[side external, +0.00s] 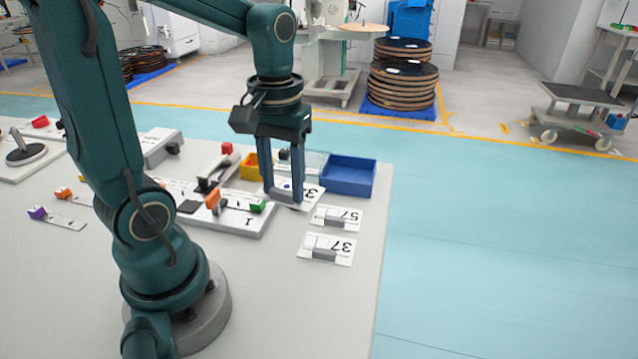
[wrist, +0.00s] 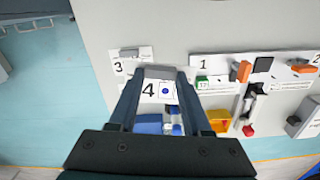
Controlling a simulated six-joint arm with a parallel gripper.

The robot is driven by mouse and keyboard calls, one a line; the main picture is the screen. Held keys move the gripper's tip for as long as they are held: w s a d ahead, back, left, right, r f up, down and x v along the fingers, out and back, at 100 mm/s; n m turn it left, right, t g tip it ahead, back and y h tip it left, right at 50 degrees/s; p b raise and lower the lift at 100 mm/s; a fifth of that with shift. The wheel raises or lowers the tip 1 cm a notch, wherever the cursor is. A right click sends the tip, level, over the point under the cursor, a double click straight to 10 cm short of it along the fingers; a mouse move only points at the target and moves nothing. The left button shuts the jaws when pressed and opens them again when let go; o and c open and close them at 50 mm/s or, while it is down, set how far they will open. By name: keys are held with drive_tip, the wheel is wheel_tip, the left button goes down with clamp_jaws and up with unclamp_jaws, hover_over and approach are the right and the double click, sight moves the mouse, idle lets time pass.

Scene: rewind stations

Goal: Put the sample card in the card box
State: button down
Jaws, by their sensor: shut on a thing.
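The sample card, white with a large number and a blue dot, is between my fingers in the side view (side external: 312,193) and in the wrist view (wrist: 150,89). My gripper (side external: 283,195) points down and is shut on the card's grey grip block (wrist: 160,72). I cannot tell how far the card is above the table. An open blue box (side external: 347,178), which may be the card box, stands just behind and right of the card. In the wrist view the blue box (wrist: 148,125) is partly hidden by my gripper.
Two other white cards with grey blocks, one upper (side external: 336,217) and one nearer (side external: 327,248), lie near the table's right edge. A yellow bin (side external: 250,167) is left of the blue box. A station board (side external: 243,224) with coloured blocks lies left of my gripper.

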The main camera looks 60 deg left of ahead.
drive_tip(key=w+d+r+m, duration=0.3)
drive_tip(key=w+r+m, duration=0.2)
drive_tip(key=m, duration=0.2)
drive_tip(key=shift+w, duration=0.35)
drive_tip(key=s+a+f+n, duration=0.4)
drive_tip(key=s+f+n, duration=0.1)
drive_tip(key=s+n, duration=0.3)
drive_tip(key=shift+s+f+n, duration=0.25)
drive_tip(key=shift+f+n, duration=0.15)
drive_tip(key=shift+n, duration=0.1)
drive_tip(key=shift+a, duration=0.1)
